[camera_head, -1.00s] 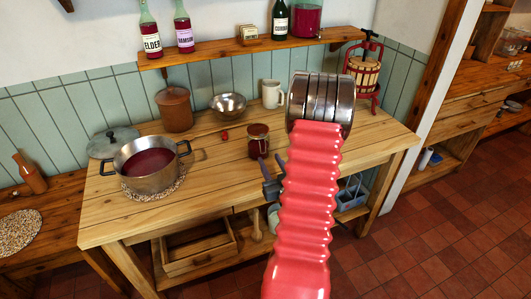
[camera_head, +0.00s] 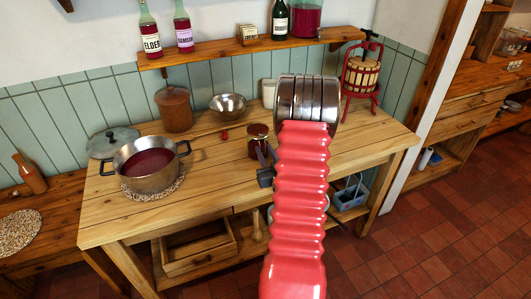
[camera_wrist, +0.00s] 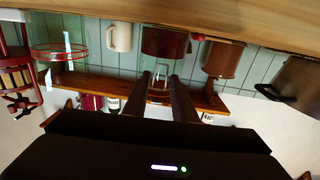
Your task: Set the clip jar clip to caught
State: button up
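The clip jar (camera_head: 258,146) stands on the pine table, a small glass jar with dark red contents and a dark lid. In the upside-down wrist view the jar (camera_wrist: 164,44) is straight ahead, with a wire clip (camera_wrist: 160,75) on its near side. My gripper (camera_head: 264,160) is at the jar's near side. In the wrist view my gripper's fingertips (camera_wrist: 160,78) are apart, one on each side of the wire clip. I see nothing held. I cannot tell whether the fingers touch the wire or whether the clip is caught.
A pot of red liquid (camera_head: 150,164) stands left on the table. A brown crock (camera_head: 174,108), a metal bowl (camera_head: 228,106) and a partly hidden mug (camera_head: 268,92) stand behind. A red press (camera_head: 361,75) is at right. The table between pot and jar is clear.

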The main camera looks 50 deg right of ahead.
grip_shut()
jog(key=shift+f, duration=0.15)
jog(key=shift+w+d+f+t+h, duration=0.2)
jog(key=shift+t+h, duration=0.4)
jog(key=shift+t, duration=0.2)
jog(key=shift+o, duration=2.1)
grip_release()
jog(key=shift+s+a, duration=0.1)
